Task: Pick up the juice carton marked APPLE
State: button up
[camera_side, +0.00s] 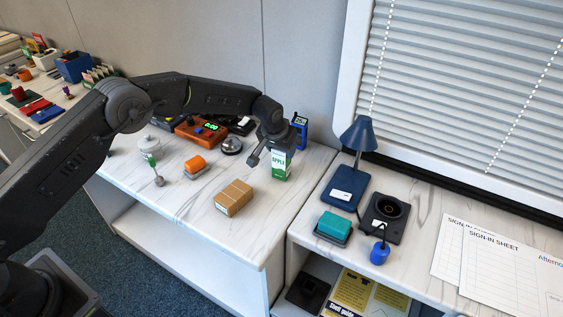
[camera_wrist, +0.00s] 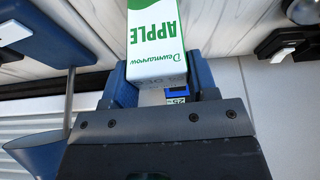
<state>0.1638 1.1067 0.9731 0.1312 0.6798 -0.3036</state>
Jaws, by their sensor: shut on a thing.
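The juice carton marked APPLE (camera_side: 281,165) is white and green and stands near the back right end of the left marble-topped counter. In the wrist view the carton (camera_wrist: 155,45) sits between the two blue fingers, with its APPLE lettering readable. My gripper (camera_side: 273,152) is shut on the upper part of the carton. The wrist view shows the gripper (camera_wrist: 160,88) with a finger on each side of it. The carton looks upright; I cannot tell whether its base touches the counter.
A cardboard box (camera_side: 233,198) lies in front of the carton. A blue device (camera_side: 300,128) stands close behind it. An orange clock unit (camera_side: 203,130) and an orange roll (camera_side: 195,165) are to the left. A blue lamp (camera_side: 358,135) stands on the right counter, across a gap.

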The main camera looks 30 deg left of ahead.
jog(key=c, duration=0.6)
jog(key=shift+r, duration=0.2)
